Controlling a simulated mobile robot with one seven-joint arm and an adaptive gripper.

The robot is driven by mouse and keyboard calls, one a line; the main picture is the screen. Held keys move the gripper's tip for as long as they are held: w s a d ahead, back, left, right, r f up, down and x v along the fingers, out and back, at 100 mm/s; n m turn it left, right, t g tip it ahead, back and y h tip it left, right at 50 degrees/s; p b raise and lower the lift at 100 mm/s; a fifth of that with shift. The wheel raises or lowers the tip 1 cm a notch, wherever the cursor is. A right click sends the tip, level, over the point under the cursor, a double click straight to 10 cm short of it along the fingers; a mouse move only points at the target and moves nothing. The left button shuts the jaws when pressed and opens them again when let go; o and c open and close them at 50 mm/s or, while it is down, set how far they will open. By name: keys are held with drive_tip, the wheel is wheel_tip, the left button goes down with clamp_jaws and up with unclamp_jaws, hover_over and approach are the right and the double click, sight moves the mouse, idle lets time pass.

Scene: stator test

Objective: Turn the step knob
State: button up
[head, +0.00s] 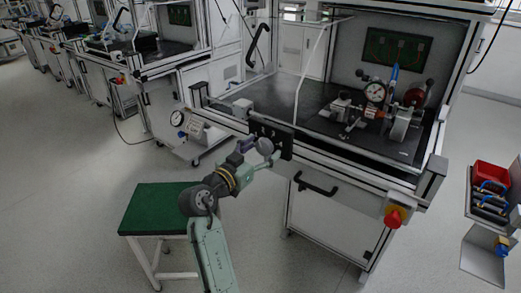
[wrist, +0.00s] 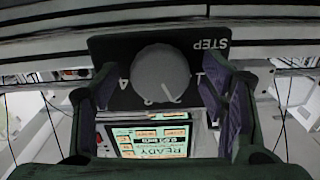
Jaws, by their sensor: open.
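The step knob (wrist: 160,73) is a grey round dial with a thin white pointer line on a black panel (wrist: 112,50). The panel's STEP label appears upside down in the wrist view. My gripper (wrist: 160,98) is open, with one purple-padded finger on each side of the knob. A gap shows between the knob and each finger in that view; I see no contact. In the head view, my gripper (head: 262,153) is at the black panel (head: 284,141) on the bench's front rail. There the fingers and knob are too small to separate clearly.
A lit READY screen (wrist: 152,138) shows below the knob in the wrist view.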

drive_tip(key=c, duration=1.1)
drive_tip(key=shift+c, duration=0.2)
drive_tip(key=shift+f+b, duration=0.15)
drive_tip(key=shift+b, duration=0.4)
drive_tip(key=shift+f+m+b, duration=0.1)
drive_tip(key=shift+m+b, duration=0.5)
drive_tip(key=shift+b, duration=0.45)
drive_tip(key=m+b, duration=0.2)
drive_tip(key=b, duration=0.2)
drive_tip(key=shift+f, duration=0.1)
drive_tip(key=m+b, duration=0.4)
drive_tip(key=b, duration=0.2)
drive_tip(key=shift+r+m+b, duration=0.3)
drive_tip(key=shift+m+b, duration=0.5)
drive_tip(key=shift+b, duration=0.25)
drive_tip(key=shift+r, duration=0.1)
